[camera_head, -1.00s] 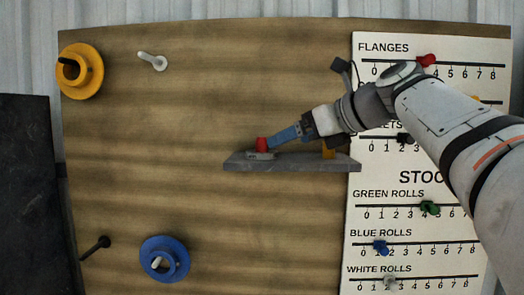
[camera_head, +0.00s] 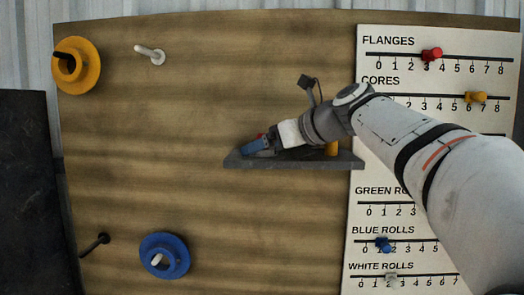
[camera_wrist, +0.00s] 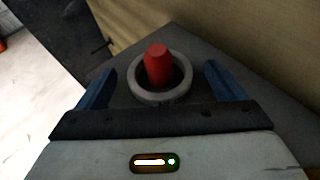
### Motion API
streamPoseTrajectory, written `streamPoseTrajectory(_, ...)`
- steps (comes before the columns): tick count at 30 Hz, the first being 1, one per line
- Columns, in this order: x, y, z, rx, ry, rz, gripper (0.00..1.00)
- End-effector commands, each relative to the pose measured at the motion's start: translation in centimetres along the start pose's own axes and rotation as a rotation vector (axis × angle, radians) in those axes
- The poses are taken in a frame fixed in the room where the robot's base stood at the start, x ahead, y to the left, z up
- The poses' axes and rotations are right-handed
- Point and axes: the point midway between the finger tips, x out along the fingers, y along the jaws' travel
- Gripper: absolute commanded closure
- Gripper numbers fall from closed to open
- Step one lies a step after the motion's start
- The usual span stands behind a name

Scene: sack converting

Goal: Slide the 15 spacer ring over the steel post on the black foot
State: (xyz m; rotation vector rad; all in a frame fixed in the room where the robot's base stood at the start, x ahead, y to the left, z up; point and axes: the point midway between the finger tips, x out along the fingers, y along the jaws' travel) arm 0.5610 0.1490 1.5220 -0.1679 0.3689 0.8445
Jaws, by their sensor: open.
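A grey ring (camera_wrist: 183,92) lies flat on the dark shelf, around the base of an upright red peg (camera_wrist: 157,66). No number shows on the ring. My gripper (camera_wrist: 160,85) is open, its blue fingers on either side of the ring with gaps between; it also shows low over the shelf's left part in the head view (camera_head: 256,146), mostly hiding the ring. A sliver of the red peg (camera_head: 260,135) shows there. I cannot make out a steel post on a black foot; a pale peg (camera_head: 150,53) sticks out of the board at upper left.
The shelf (camera_head: 240,162) juts from the wooden board; a yellow piece (camera_head: 332,148) stands at its right. A yellow flanged roll (camera_head: 92,66) and a blue one (camera_head: 178,257) hang on pegs. A black peg (camera_head: 96,243) is bare. A tally panel (camera_head: 370,175) is at right.

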Motion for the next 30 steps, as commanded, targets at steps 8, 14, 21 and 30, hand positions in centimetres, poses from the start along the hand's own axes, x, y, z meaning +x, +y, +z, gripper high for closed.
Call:
streamPoseTrajectory(8, -0.03, 0.02, 0.02, -0.001, 0.0, 0.0, 0.31)
streamPoseTrajectory(14, -0.03, 0.03, 0.04, -0.001, -0.001, 0.0, 0.47)
streamPoseTrajectory(21, -0.06, 0.06, 0.1, -0.001, -0.002, 0.0, 0.64)
streamPoseTrajectory(30, -0.24, 0.05, 0.6, -0.003, -0.003, 0.0, 0.64)
